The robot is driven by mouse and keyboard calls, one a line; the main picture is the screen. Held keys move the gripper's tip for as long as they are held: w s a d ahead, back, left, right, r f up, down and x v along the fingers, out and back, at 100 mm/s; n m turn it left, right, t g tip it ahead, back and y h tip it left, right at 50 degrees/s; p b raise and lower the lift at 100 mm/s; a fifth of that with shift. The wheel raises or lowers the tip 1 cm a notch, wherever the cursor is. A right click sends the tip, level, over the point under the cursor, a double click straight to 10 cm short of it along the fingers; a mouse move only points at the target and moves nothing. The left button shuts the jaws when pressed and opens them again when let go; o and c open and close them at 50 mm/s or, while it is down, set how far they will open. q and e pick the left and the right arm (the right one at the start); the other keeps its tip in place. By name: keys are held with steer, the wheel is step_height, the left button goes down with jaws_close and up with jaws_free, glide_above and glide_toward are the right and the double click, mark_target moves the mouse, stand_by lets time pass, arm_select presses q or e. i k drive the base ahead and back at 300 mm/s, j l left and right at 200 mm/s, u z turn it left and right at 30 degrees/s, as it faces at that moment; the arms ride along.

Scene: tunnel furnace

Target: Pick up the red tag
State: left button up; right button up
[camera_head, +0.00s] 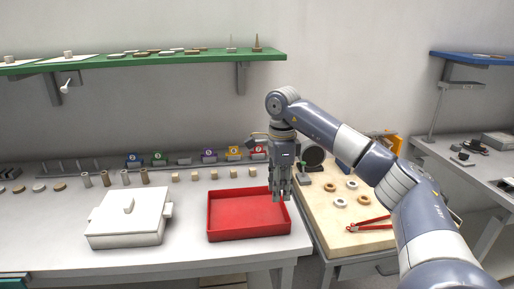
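The red tag (258,150) stands at the right end of a row of coloured tags along the back of the white table. My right gripper (280,198) points down in front of the tag, over the right part of the red tray, apart from the tag. Its fingers are small and seen close together, so I cannot tell whether they are open or shut. No held object shows. My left gripper is not in view.
The red tray (225,232) is empty. A white lidded box (128,222) stands to its left. Orange (234,153), purple (209,156), green (159,159) and blue (134,160) tags stand left of the red one. Small blocks line the table before them. A green shelf (140,62) hangs above.

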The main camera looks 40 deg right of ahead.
mark_target(259, 149)
steer(key=i+l, duration=1)
steer(key=i, duration=0.2)
